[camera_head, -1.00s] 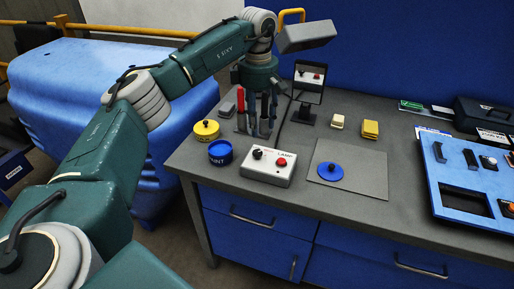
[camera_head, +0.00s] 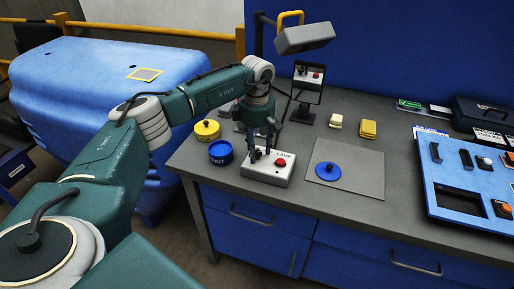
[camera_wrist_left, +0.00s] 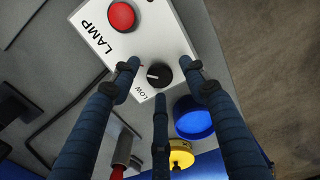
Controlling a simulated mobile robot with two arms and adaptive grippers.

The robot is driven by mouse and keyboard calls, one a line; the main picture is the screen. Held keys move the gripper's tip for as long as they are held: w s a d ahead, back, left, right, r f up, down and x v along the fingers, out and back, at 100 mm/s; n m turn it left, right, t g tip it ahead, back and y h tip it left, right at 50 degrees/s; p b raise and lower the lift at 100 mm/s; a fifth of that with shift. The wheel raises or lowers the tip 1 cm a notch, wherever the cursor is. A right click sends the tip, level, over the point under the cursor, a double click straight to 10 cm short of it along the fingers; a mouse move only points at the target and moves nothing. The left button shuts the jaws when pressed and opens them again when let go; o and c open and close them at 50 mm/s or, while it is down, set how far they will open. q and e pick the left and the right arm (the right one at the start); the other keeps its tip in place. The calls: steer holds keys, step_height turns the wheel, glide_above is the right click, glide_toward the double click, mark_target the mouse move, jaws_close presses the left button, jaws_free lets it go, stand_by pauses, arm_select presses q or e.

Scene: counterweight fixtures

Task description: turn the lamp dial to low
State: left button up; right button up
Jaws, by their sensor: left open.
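The lamp box (camera_head: 282,176) is a light box on the workbench with a red button (camera_head: 282,161). In the left wrist view the box (camera_wrist_left: 150,30) shows the words LAMP and LOW, a red button (camera_wrist_left: 121,16) and a black dial (camera_wrist_left: 159,75) with a white mark on its left side. Whether the mark lines up with LOW I cannot tell. My left gripper (camera_head: 265,150) is over the dial end of the box, pointing down. In the wrist view its open fingers (camera_wrist_left: 161,68) stand around the dial; contact is unclear. My right gripper is out of view.
A grey mat (camera_head: 367,182) with a blue knobbed disc (camera_head: 328,171) lies to the right.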

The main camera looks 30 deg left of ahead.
arm_select(q)
steer(key=shift+c, duration=0.2)
jaws_close()
steer(key=shift+n, duration=0.3)
steer(key=n, duration=0.3)
steer(key=shift+n, duration=0.3)
steer(key=n, duration=0.4)
steer(key=shift+n+b, duration=0.3)
steer(key=shift+b, duration=0.05)
steer(key=n, duration=0.4)
steer(key=shift+n, duration=0.3)
steer(key=n, duration=0.4)
steer(key=shift+r+n, duration=0.1)
steer(key=shift+n, duration=0.2)
steer(key=shift+w, duration=0.1)
